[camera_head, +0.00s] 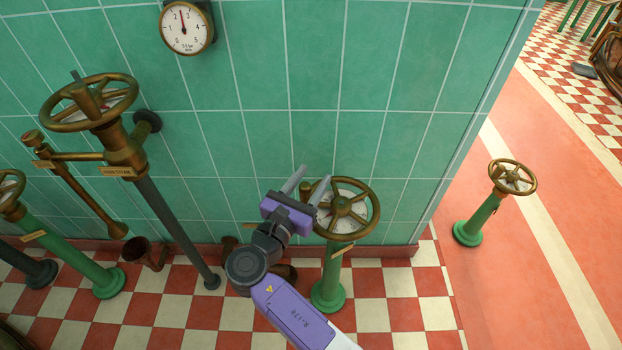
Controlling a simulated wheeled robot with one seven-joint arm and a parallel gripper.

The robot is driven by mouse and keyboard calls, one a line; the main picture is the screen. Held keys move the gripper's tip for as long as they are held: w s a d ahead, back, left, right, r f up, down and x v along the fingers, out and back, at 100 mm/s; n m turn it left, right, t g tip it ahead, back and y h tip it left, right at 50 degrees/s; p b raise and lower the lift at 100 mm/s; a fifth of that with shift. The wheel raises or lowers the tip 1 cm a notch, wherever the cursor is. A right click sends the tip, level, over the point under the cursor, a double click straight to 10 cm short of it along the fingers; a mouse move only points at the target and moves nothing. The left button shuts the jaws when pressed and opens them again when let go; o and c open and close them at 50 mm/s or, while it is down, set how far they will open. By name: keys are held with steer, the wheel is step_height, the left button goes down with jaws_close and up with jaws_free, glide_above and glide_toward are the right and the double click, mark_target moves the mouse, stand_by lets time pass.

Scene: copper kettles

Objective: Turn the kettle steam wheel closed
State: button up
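A brass handwheel (343,203) with spokes and a pale dial face stands on a green pedestal (329,285) against the tiled wall, right of centre. An upright brass knob (305,190) is at its left rim. My gripper (312,178) is at this left rim, its two grey fingers apart and pointing up toward the wall. The knob shows between the fingers; I cannot tell whether they touch it. A larger brass handwheel (90,101) with a knob tops a dark post at left. Its plate (117,171) is too small to read surely, so I cannot tell which wheel is the kettle steam one.
A pressure gauge (187,27) hangs on the green wall. Another handwheel (512,177) stands on a green post at right, on open red floor. A partly cut-off wheel (10,188) and brass pipework (75,180) crowd the left. Copper-brown funnels (145,254) sit low by the wall.

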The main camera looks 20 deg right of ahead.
mark_target(302, 194)
steer(key=shift+p+v, duration=0.85)
steer(key=shift+v, duration=3.1)
